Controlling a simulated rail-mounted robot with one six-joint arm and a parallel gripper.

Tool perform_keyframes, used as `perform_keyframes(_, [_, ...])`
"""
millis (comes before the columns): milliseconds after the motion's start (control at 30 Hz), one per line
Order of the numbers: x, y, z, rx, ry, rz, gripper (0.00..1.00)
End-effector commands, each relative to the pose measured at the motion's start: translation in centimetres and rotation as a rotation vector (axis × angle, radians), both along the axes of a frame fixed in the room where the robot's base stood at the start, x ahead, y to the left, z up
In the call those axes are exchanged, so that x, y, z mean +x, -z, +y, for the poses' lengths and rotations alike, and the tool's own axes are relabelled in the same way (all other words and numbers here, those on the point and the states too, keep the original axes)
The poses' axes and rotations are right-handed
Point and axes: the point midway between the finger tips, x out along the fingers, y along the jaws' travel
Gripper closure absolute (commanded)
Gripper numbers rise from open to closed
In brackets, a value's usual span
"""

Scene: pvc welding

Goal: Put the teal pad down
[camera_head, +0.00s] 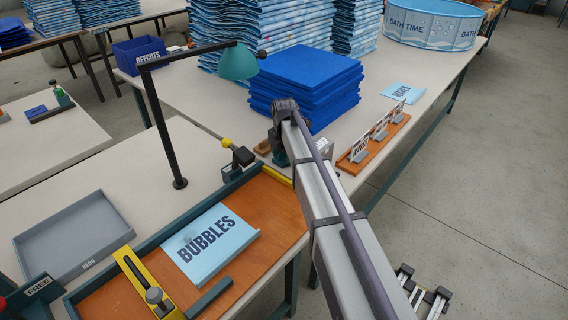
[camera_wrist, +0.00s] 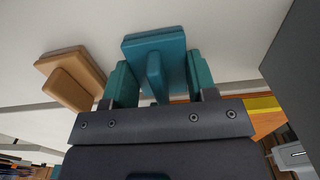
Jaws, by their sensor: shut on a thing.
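In the wrist view, the teal pad (camera_wrist: 155,47) is a flat block with an upright grip. A tan pad of similar shape (camera_wrist: 72,77) rests on the table just left of the teal pad in the wrist view. It also shows in the head view (camera_head: 263,147).
An orange board (camera_head: 273,203) with a light blue BUBBLES sheet (camera_head: 210,243) lies in front. A blue sheet stack (camera_head: 305,85) stands behind my gripper. A rack (camera_head: 373,147) is to the right, and a black lamp with a green shade (camera_head: 238,62) to the left.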

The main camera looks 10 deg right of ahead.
Motion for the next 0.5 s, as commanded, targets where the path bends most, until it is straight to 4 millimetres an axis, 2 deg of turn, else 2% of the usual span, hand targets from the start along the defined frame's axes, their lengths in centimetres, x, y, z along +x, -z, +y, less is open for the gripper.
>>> perform_keyframes(167, [0.00,-0.24,0.00,0.000,0.000,0.000,0.67])
perform_keyframes(300, [0.00,0.29,0.00,0.000,0.000,0.000,0.67])
perform_keyframes(333, [0.00,0.11,0.00,0.000,0.000,0.000,0.45])
perform_keyframes(500, [0.00,0.07,0.00,0.000,0.000,0.000,0.29])
